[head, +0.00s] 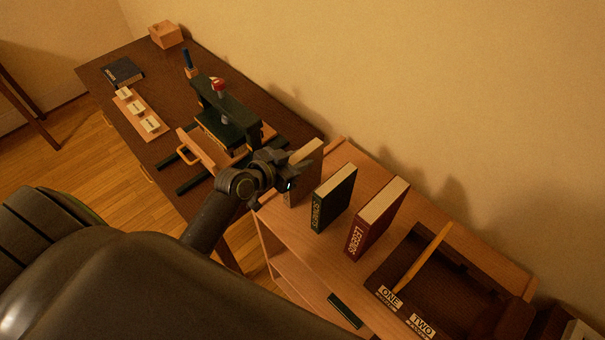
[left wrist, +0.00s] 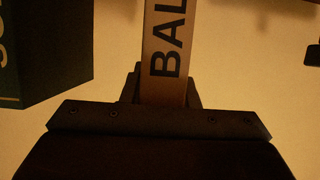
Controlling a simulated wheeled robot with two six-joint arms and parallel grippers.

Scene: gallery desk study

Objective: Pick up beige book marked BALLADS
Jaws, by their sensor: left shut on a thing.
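The beige book (head: 306,172) stands upright on the shelf top, at the left end of a row of books. Its spine (left wrist: 166,45) fills the middle of the left wrist view, where the letters "BAL" show and the rest is hidden. My left gripper (head: 287,178) is shut on this book, with a finger on each side of it. The gripper covers part of the book in the head view, and I cannot tell whether its bottom touches the shelf. My right gripper is not in view.
A dark green book (head: 333,198) stands close to the right, with a red book (head: 376,218) marked LEGENDS beyond it. A brown divided tray (head: 421,257) labelled ONE and TWO lies further right. A dark green press (head: 226,112) stands on the dark desk (head: 93,76) at left.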

